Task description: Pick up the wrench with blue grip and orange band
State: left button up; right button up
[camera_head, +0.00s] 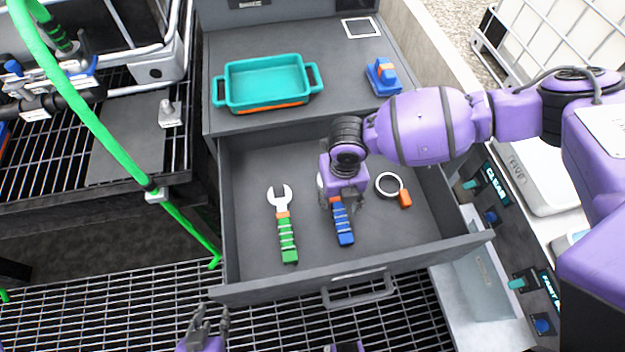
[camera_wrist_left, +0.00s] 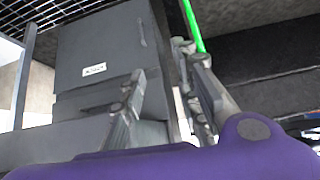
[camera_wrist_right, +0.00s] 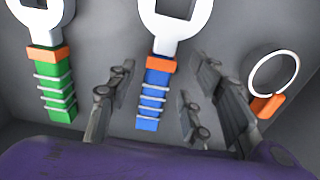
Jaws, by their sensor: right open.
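The wrench with blue grip and orange band (camera_head: 343,224) lies in the open drawer, its upper part hidden under my right gripper (camera_head: 341,198) in the head view. In the right wrist view, the blue-grip wrench (camera_wrist_right: 154,92) shows its pale head, orange band and ribbed blue handle. My right gripper (camera_wrist_right: 160,80) is open there, its fingers on either side of the handle; I cannot tell whether they touch it. My left gripper (camera_head: 206,325) is low at the front, outside the drawer. It is open and empty in the left wrist view (camera_wrist_left: 165,85).
A green-grip wrench (camera_head: 287,236) lies left of the blue one, and a ring with an orange tab (camera_head: 405,199) lies right. The drawer's front wall (camera_head: 290,284) and side walls enclose them. A teal tray (camera_head: 265,82) and a blue-orange item (camera_head: 383,77) stand above.

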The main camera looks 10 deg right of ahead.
notch_tip(320, 180, down, 2)
jog(key=shift+f, duration=0.1)
grip_shut()
jog(key=shift+r, duration=0.2)
